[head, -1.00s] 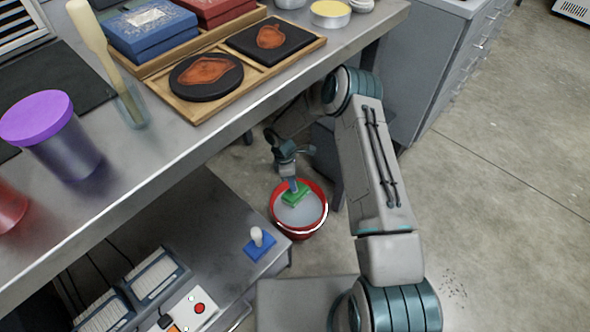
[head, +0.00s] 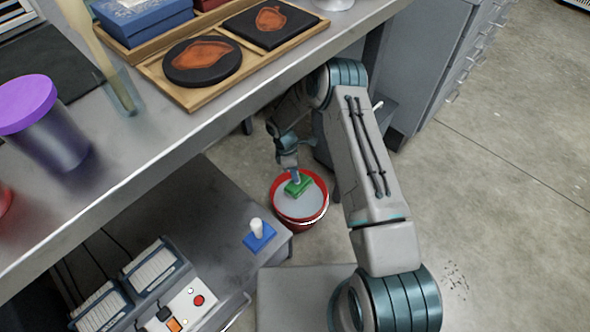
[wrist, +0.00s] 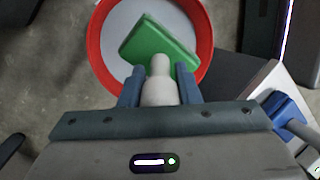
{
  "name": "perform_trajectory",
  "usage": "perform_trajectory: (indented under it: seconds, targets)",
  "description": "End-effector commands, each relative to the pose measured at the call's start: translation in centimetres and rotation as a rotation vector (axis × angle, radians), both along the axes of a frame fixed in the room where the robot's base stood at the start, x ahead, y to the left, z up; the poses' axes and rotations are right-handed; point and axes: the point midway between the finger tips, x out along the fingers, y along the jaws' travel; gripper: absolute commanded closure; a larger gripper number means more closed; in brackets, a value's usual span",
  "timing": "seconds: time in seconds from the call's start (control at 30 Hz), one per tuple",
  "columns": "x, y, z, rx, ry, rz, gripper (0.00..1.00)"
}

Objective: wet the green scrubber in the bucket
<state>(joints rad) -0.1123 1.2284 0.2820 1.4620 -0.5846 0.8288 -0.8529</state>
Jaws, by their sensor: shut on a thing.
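The green scrubber (head: 298,186) has a flat green pad and a pale handle. My gripper (head: 295,174) is shut on that handle, which shows between the two blue fingers in the wrist view (wrist: 160,88). The green pad also shows in the wrist view (wrist: 158,48), in front of the fingers and over the bucket's opening. The red bucket (head: 299,222) stands on the floor with a pale grey surface inside. The pad appears within the rim (wrist: 206,60); I cannot tell whether it touches the pale surface.
A metal workbench (head: 150,140) with a wooden tray (head: 187,97) overhangs on the left. A lower grey surface beside the bucket holds a blue scrubber with a white handle (head: 259,235) and a control box (head: 190,305). Open floor (head: 500,200) lies to the right.

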Motion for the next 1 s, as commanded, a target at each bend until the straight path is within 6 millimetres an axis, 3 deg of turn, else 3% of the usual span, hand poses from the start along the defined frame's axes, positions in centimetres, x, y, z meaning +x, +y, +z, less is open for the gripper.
perform_trajectory:
  seconds: [0.7, 1.0]
  targets:
    - [0.0, -0.1, -7.7, 0.000, -0.001, -0.001, 0.89]
    - [0.1, 0.0, -9.1, 0.000, -0.001, -0.001, 0.89]
